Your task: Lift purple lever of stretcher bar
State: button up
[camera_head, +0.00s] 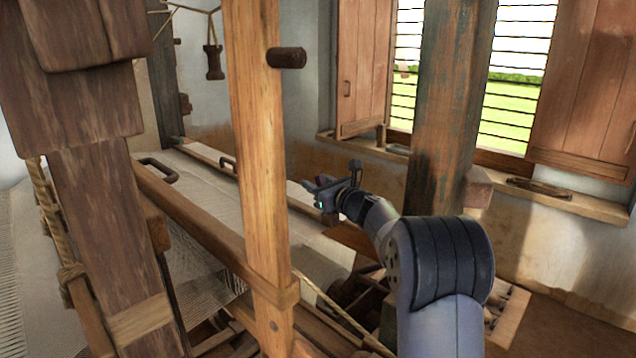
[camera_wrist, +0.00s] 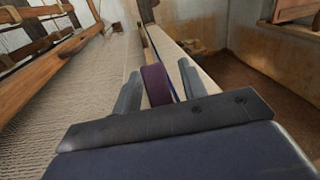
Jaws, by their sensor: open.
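The purple lever (camera_wrist: 156,86) shows in the wrist view as a dark purple block near the middle. It lies between the two grey fingers of my gripper (camera_wrist: 160,88). The fingers are apart, one on each side of it, with a visible gap at the right finger. I cannot tell how deep the lever sits between them. A narrow wooden strip, seemingly the stretcher bar (camera_wrist: 150,49), runs away beyond the lever. In the head view my gripper (camera_head: 322,189) is over the loom's right side, beyond the upright post. I cannot make out the lever clearly there.
Woven cloth (camera_wrist: 85,85) spreads left of the lever. A pale beam (camera_wrist: 177,56) runs along its right. In the head view a wooden upright post (camera_head: 258,150) stands in front of the loom, and a thick weathered pillar (camera_head: 447,100) stands behind my arm.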

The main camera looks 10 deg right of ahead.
grip_shut()
dwell(0.3)
dwell(0.3)
